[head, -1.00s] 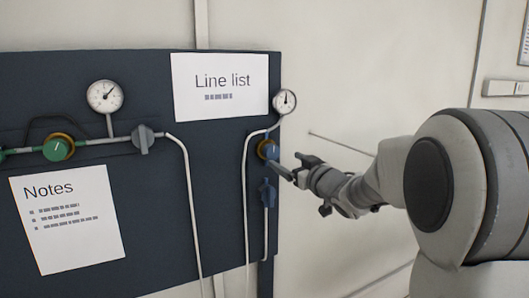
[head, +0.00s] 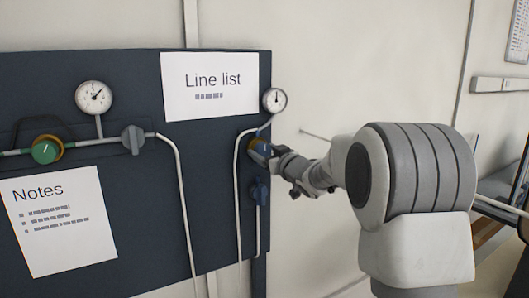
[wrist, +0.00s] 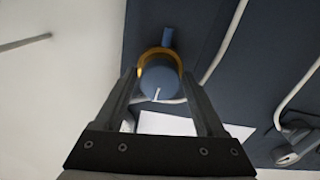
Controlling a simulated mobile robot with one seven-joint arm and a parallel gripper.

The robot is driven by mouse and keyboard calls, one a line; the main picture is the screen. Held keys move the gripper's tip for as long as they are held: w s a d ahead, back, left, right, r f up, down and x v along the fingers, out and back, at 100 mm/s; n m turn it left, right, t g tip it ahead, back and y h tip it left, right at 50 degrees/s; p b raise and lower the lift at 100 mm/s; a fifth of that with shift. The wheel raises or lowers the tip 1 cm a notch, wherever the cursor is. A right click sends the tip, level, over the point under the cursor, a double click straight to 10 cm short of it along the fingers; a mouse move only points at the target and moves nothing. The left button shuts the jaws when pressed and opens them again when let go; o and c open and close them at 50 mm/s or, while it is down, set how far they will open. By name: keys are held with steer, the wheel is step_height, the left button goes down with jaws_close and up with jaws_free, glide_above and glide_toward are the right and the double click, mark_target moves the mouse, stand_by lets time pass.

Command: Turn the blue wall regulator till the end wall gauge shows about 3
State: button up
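The blue wall regulator (wrist: 160,84) is a round blue knob with a white mark and a yellow-orange collar. In the wrist view it sits between the fingertips of my gripper (wrist: 161,78), which is open around it with a small gap showing. In the head view the regulator (head: 259,147) is at the board's right edge, partly hidden by my gripper (head: 272,153). The end wall gauge (head: 274,100) is a small round white dial above it. Its needle points roughly upward; its numbers are too small to read.
A blue valve handle (head: 259,191) sits just below the regulator, with pale pipes beside it. Farther left are a green regulator (head: 46,150), another gauge (head: 94,97) and a grey valve handle (head: 133,140). A thin rod (head: 315,135) shows against the bare wall to the right.

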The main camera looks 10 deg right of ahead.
steer(key=c, duration=1.1)
steer(key=shift+o, duration=0.2)
steer(key=shift+b, duration=0.35)
steer(key=o, duration=1.4)
steer(key=b+v, duration=0.1)
steer(key=v, duration=1.6)
steer(key=shift+s, duration=0.2)
